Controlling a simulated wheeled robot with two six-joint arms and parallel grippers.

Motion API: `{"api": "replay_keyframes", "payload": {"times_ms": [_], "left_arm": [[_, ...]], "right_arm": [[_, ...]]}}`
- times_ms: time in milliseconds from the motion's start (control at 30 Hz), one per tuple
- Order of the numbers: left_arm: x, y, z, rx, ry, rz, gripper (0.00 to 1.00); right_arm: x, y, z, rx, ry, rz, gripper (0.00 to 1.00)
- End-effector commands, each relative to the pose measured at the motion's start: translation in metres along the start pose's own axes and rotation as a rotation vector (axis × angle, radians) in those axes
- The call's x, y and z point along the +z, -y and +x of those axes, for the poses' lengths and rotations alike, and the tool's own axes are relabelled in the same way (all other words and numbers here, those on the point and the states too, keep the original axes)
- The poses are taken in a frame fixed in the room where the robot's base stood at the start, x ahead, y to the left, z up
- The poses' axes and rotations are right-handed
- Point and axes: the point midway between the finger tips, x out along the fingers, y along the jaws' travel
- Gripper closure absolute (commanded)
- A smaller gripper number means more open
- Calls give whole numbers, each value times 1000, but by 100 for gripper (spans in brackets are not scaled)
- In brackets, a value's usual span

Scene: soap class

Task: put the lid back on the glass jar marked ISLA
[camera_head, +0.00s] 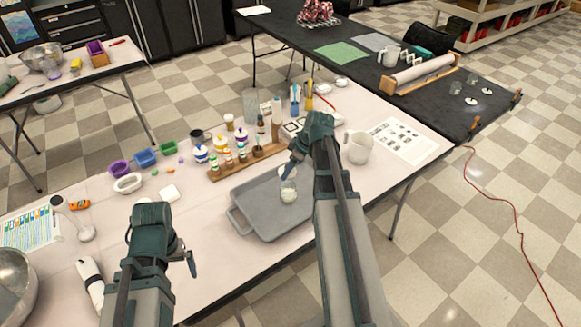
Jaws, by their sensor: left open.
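A small clear glass jar (288,191) with white stuff in it stands in the grey tray (240,222); no name can be read on it. My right gripper (288,172) reaches down from the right arm right at the top of this jar; its fingers are too small to tell whether they are open or shut, or touching the jar. My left gripper (191,262) is open and empty above the front of the table, left of the tray. Small white discs (340,84) that may be lids lie at the table's back edge. I cannot tell which jar is marked ISLA.
A wooden rack of small bottles (243,161) stands behind the tray. A white pitcher (358,147) and a printed sheet (405,140) are on the right. Coloured bowls (146,158) and a white block (169,192) are on the left. A dark table (430,100) stands behind.

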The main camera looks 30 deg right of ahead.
Motion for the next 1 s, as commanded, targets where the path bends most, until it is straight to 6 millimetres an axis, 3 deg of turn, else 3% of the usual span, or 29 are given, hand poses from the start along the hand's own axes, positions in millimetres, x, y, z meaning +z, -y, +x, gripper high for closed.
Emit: {"api": "replay_keyframes", "payload": {"times_ms": [633,1000], "left_arm": [[-3,-5,54,0,0,0,0],[-4,-6,61,0,0,0,0]], "right_arm": [[21,0,50,1,0,1,78],[24,0,57,1,0,1,78]]}}
